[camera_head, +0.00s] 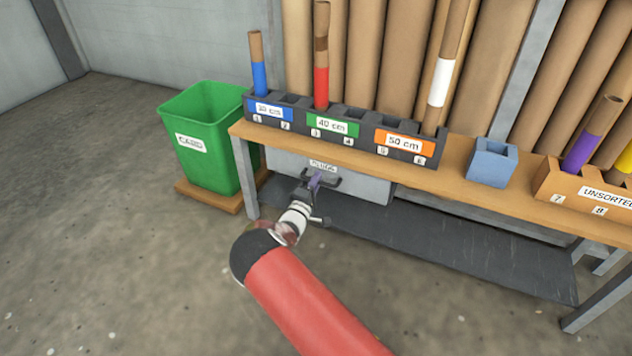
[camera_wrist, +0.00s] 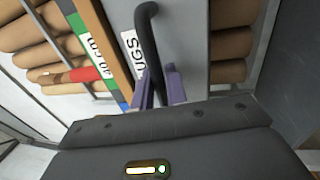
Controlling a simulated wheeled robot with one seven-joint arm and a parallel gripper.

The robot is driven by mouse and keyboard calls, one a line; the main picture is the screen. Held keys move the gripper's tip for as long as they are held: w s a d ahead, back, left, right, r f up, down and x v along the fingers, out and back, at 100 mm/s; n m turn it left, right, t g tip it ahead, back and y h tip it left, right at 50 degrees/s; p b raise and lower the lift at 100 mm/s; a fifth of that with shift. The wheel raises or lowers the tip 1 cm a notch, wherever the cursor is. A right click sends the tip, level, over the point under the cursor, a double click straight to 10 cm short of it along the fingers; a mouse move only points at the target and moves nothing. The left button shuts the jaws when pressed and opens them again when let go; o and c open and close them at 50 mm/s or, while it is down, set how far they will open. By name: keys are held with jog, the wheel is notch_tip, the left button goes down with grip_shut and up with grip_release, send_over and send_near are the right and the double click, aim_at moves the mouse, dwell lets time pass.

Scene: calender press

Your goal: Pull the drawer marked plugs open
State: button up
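The drawer marked plugs (camera_head: 362,187) is a grey box front under the left part of the wooden table. Its label (camera_head: 322,164) is partly hidden by my gripper; in the wrist view the label (camera_wrist: 130,50) shows only "UGS". The dark bar handle (camera_wrist: 147,35) stands out from the grey drawer front (camera_wrist: 195,50). My gripper (camera_head: 315,181) is at the handle. In the wrist view its purple fingers (camera_wrist: 160,85) stand close together on either side of the bar and look shut on it. The exact contact is hard to see. The drawer looks pushed in under the table.
The wooden table (camera_head: 462,160) carries a dark rack (camera_head: 364,144) with cardboard tubes, a blue open box (camera_head: 492,163) and an unsorted tray (camera_head: 563,184). A green bin (camera_head: 206,160) stands left. A dark lower shelf (camera_head: 450,240) lies below. The floor in front is clear.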

grip_shut()
jog(key=r+p+v, duration=0.3)
jog(key=v, duration=1.3)
jog(key=shift+s+a, duration=0.2)
jog(key=shift+s, duration=0.45)
jog(key=shift+o, duration=2)
grip_release()
